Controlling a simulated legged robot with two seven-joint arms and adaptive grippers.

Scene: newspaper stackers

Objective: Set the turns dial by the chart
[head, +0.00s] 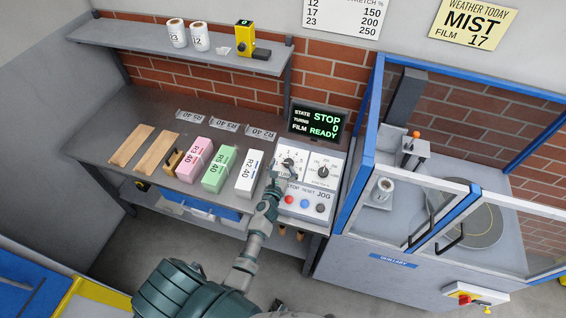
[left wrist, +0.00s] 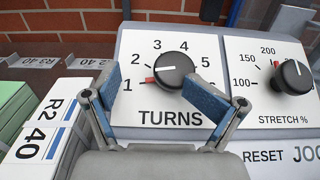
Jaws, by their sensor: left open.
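The turns dial (left wrist: 174,70) is a round black knob on a white plate with numbers around it. The dial also shows on the control panel in the head view (head: 288,162). My left gripper (left wrist: 150,88) is open and empty in front of the plate, with its blue-padded fingers low on either side of the dial. I cannot tell whether they touch it. In the head view, the left gripper (head: 274,176) is at the panel's left edge. A stretch chart (head: 345,14) is cut off at the top. My right gripper is out of view.
The stretch dial (left wrist: 293,76) sits right of the turns dial. The display (head: 317,122) reads STOP, 0, READY. The weather sign (head: 473,22) reads MIST, FILM 17. A white R2 40 bundle (head: 249,172) stands left of the panel. The blue-framed wrapper enclosure (head: 375,110) is at right.

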